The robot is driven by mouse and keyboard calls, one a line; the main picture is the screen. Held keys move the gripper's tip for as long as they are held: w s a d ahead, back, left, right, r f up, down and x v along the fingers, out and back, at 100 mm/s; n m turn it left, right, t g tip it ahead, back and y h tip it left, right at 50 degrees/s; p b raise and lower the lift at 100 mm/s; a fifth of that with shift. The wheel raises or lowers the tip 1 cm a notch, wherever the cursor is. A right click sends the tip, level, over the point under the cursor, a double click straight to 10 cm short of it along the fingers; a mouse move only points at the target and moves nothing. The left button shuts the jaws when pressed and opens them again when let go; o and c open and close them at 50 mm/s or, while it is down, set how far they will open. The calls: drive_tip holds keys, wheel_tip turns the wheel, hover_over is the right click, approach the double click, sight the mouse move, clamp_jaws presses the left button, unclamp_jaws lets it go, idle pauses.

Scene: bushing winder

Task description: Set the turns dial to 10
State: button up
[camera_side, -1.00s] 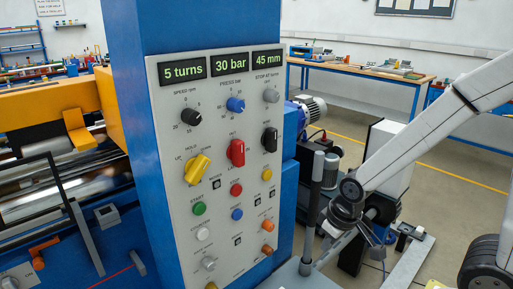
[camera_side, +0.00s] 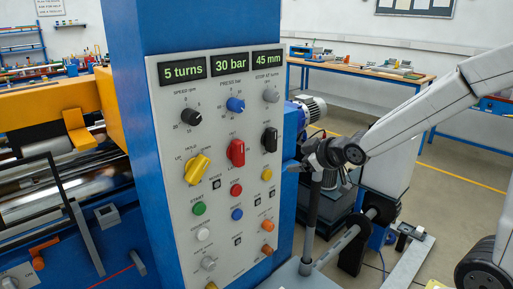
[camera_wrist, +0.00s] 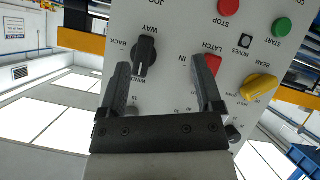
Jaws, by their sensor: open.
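The control panel (camera_side: 220,170) stands upright on a blue column. Its displays read "5 turns" (camera_side: 183,69), "30 bar" and "45 mm". The grey knob at upper right (camera_side: 271,95), under small lettering that looks like "STOP AT turns", seems to be the turns dial. My gripper (camera_side: 293,166) is just right of the panel, lower than the grey knob. In the wrist view my gripper (camera_wrist: 164,75) is open, fingers toward the panel, nothing held between them.
Near the grey knob are a black knob (camera_side: 269,139), a blue knob (camera_side: 236,104) and a red knob (camera_side: 236,152). A yellow knob (camera_side: 197,169) and several buttons sit lower left. A dark upright post (camera_side: 312,215) stands below my gripper.

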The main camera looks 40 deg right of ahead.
sight(276, 97)
drive_tip(key=w+d+r+n+t, duration=0.1)
drive_tip(key=r+n+t, duration=0.1)
drive_tip(key=r, duration=0.4)
drive_tip(key=w+d+r+n+t+y, duration=0.1)
drive_tip(key=w+r+n+t, duration=0.1)
drive_tip(key=r, duration=0.4)
drive_tip(key=shift+w+d+r+n+t+y, duration=0.3)
drive_tip(key=shift+r+n+t, duration=0.15)
drive_tip(key=shift+t, duration=0.55)
drive_tip(key=shift+w+a, duration=0.2)
drive_tip(key=shift+w, duration=3.6)
clamp_jaws()
